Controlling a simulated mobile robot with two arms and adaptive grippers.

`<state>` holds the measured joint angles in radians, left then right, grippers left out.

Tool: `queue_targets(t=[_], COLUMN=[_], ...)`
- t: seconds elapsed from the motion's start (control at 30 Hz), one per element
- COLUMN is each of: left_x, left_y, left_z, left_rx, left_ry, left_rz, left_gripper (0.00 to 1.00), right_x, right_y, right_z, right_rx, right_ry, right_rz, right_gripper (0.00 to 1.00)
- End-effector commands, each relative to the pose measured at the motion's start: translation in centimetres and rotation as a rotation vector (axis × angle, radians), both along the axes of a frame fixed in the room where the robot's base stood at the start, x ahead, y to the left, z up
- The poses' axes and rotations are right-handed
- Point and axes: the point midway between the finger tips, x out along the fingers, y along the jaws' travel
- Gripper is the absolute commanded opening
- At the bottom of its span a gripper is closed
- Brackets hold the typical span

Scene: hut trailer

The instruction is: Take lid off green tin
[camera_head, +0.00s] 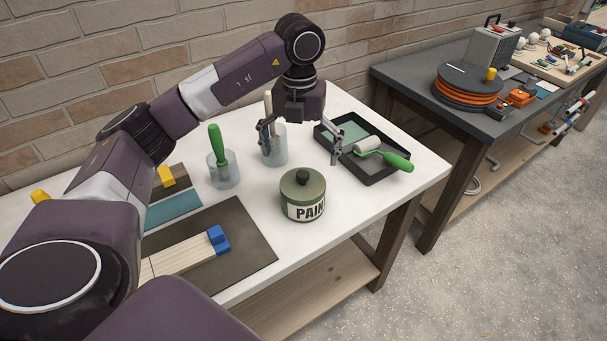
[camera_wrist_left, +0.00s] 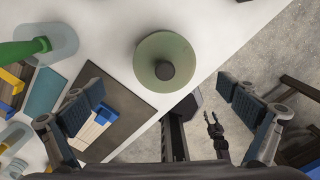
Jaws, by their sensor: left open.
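The green paint tin (camera_head: 303,209) stands upright on the white table near its front edge. Its pale green lid (camera_head: 302,182) with a black knob (camera_head: 303,176) is on top. In the left wrist view the lid (camera_wrist_left: 150,62) and knob (camera_wrist_left: 165,70) show from above, ahead of the fingers. My left gripper (camera_head: 300,146) is open and empty, pointing down, above and behind the tin. Its fingers show at both sides of the left wrist view (camera_wrist_left: 160,108). What looks like my right gripper (camera_wrist_left: 216,134) shows small and low beyond the table edge; its jaw state is unclear.
Behind the tin are a clear jar (camera_head: 276,149) and a black tray (camera_head: 370,167) with a green-handled roller (camera_head: 385,154). Left are a jar with a green handle (camera_head: 219,158) and a dark mat (camera_head: 245,232) with a blue-ended wooden piece (camera_head: 190,252). White tabletop is clear around the tin.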

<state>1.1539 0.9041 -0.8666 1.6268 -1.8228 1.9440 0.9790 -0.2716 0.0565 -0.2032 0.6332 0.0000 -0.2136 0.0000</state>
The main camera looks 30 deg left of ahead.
Motion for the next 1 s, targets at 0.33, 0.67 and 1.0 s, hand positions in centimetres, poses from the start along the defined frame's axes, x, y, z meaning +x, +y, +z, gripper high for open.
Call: queue_targets(t=[0.33,0.67,1.0], left_x=[0.2,0.3,0.3], left_y=[-0.7,-0.7,-0.7], left_z=[-4.6,-5.9,-5.8], left_rx=[-0.002,-0.002,-0.002], left_ry=[0.005,-0.001,-0.001], left_rz=[-0.001,-0.002,-0.002], left_gripper=[1.00,1.00,0.66], right_x=[-6.5,-1.3,-3.8], right_y=[-4.0,-1.3,-1.9], right_z=[2.0,2.3,2.2], right_rx=[-0.050,-0.015,-0.023], right_ry=[0.093,0.016,0.053], right_rz=[0.006,-0.001,0.002], right_gripper=[0.40,0.40,0.40])
